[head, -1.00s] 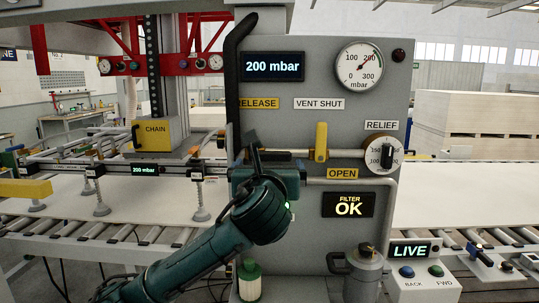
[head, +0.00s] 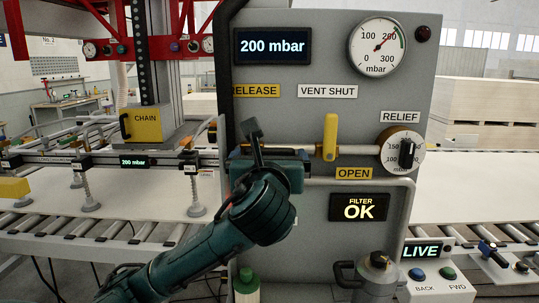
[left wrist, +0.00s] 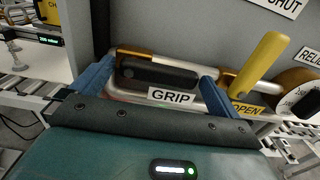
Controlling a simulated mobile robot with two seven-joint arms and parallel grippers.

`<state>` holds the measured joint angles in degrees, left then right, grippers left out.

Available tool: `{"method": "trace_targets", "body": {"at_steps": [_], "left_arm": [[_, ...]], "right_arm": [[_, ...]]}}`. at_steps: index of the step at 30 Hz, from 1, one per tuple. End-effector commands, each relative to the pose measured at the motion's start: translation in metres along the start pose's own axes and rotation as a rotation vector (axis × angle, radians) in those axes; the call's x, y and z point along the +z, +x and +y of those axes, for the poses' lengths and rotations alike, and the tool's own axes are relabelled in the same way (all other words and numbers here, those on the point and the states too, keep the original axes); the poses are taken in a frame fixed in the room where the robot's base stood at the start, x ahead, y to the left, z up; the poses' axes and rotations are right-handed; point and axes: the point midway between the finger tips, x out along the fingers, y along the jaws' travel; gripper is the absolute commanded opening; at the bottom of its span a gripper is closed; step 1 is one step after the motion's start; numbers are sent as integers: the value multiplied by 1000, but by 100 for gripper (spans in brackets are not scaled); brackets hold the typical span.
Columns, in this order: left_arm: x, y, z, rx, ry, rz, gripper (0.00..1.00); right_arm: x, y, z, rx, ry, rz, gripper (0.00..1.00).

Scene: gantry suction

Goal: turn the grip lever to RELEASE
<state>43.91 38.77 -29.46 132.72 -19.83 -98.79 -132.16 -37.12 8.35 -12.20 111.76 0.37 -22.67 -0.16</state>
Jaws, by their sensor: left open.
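The grip lever (left wrist: 160,72) has a dark handle that lies roughly level above a white GRIP label (left wrist: 172,97) in the left wrist view. My left gripper (left wrist: 158,76) is open, with one blue finger on each side of the handle. I cannot tell whether the fingers touch it. In the head view my left gripper (head: 268,158) is at the panel (head: 300,120), below the yellow RELEASE label (head: 256,91), and its wrist hides most of the lever. My right gripper is not in view.
A yellow vent handle (head: 330,138) stands upright just right of the gripper, with the relief dial (head: 402,152) beyond it. A metal pipe (head: 355,182) runs below. A canister (head: 375,275) stands at the panel's foot. The vacuum display (head: 272,46) reads 200 mbar.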

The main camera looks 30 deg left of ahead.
Motion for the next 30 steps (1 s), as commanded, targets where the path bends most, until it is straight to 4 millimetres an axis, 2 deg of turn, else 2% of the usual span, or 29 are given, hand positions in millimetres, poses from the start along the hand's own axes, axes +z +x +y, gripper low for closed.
{"method": "trace_targets", "body": {"at_steps": [6, 25, 30], "left_arm": [[0, 0, 0, 0, 0, 0, 100], [0, 0, 0, 1, 0, 0, 48], [0, 1, 2, 1, -2, 0, 48]], "right_arm": [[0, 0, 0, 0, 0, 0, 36], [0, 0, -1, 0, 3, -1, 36], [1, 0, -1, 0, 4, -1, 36]]}}
